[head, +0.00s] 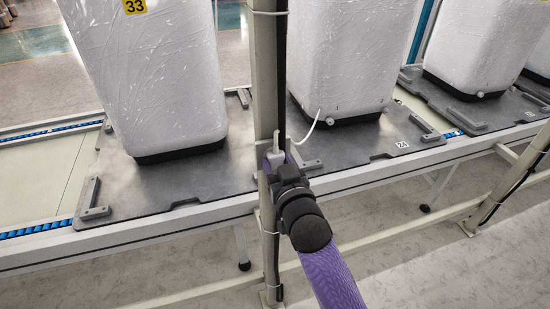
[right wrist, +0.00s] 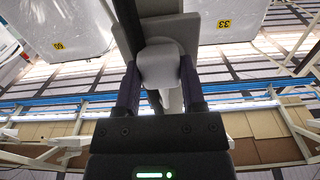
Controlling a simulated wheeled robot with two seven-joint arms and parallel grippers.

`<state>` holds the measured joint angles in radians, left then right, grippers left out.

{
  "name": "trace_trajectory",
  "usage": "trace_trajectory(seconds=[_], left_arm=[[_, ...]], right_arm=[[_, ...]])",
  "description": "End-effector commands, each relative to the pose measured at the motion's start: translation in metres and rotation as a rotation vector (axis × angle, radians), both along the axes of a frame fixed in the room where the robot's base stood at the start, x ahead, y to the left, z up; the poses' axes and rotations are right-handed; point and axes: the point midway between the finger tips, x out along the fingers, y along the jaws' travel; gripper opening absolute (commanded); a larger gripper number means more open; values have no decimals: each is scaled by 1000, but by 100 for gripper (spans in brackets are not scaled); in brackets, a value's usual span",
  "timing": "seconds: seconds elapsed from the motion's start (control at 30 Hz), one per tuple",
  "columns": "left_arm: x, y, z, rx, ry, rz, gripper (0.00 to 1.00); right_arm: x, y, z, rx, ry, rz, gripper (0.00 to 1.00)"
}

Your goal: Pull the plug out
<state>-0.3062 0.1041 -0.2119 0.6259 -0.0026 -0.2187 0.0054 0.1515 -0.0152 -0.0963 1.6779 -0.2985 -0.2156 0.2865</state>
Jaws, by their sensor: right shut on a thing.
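A light grey plug (head: 277,155) is at the upright beige post (head: 265,80), with a white cable (head: 312,128) running from it up to the right toward a wrapped white unit (head: 342,50). My right gripper (head: 275,166) is shut on the plug. In the right wrist view the plug's rounded grey body (right wrist: 158,66) sits between the two dark fingers of my right gripper (right wrist: 158,85), right below a grey block (right wrist: 172,34). I cannot tell how deep the plug sits there. My left gripper is not in view.
Another wrapped unit marked 33 (head: 150,75) stands left of the post. Both units rest on dark pallets (head: 185,180) on a conveyor, whose pale front rail (head: 130,235) runs behind the post. A second post (head: 500,190) stands at right. Floor shows below.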

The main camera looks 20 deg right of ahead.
Motion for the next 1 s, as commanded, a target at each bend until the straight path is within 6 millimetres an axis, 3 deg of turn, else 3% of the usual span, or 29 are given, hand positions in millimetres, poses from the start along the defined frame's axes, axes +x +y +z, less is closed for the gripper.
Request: trace_trajectory(seconds=[1.0], left_arm=[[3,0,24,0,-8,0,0]], right_arm=[[-41,-1,1,0,1,0,0]])
